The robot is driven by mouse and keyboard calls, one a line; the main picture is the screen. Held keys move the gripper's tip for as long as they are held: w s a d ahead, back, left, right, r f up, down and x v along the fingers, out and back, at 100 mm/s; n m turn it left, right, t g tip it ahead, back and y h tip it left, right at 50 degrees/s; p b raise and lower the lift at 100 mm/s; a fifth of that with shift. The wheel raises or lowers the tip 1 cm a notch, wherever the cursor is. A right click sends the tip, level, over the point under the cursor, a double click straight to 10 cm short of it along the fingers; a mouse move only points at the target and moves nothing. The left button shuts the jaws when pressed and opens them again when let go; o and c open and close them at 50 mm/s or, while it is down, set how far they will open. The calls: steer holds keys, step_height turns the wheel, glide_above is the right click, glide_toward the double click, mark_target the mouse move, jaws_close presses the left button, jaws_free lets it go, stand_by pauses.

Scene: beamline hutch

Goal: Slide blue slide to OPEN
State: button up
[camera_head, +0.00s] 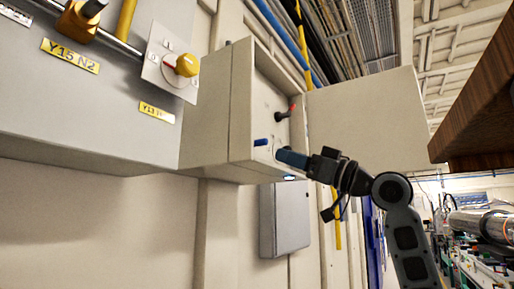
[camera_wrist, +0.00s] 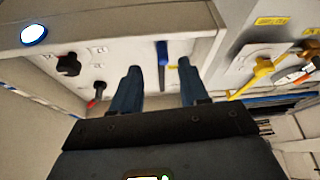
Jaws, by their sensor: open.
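The blue slide (camera_head: 261,142) is a small blue bar on the panel inside an open beige wall cabinet (camera_head: 215,112). In the wrist view the blue slide (camera_wrist: 162,56) stands out as an upright bar in a narrow slot. My gripper (camera_head: 282,154) is at the cabinet front, just right of the slide in the head view. In the wrist view my gripper (camera_wrist: 159,68) is open, with one blue finger on each side of the slide. The slide appears nearer the right finger, and I cannot tell whether either finger touches it. Its label is too small to read.
A black knob (camera_wrist: 68,64) and a red-tipped lever (camera_wrist: 97,91) share the panel. The cabinet door (camera_head: 365,112) stands open at the right. A yellow rotary handle (camera_head: 187,65) is on the neighbouring grey box. A grey box (camera_head: 285,219) hangs below, and a wooden edge (camera_head: 480,105) juts in at right.

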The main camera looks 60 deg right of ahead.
mark_target(267, 143)
steer(key=shift+n, duration=0.4)
steer(key=p+x, duration=0.1)
steer(key=x, duration=0.1)
steer(key=p+x, duration=0.1)
steer(key=x, duration=0.2)
steer(key=r+x, duration=0.1)
steer(key=x, duration=0.2)
steer(key=shift+s+a+r+p, duration=0.1)
steer(key=shift+s+a+p, duration=0.1)
steer(key=shift+p, duration=0.2)
steer(key=shift+c, duration=0.2)
jaws_close()
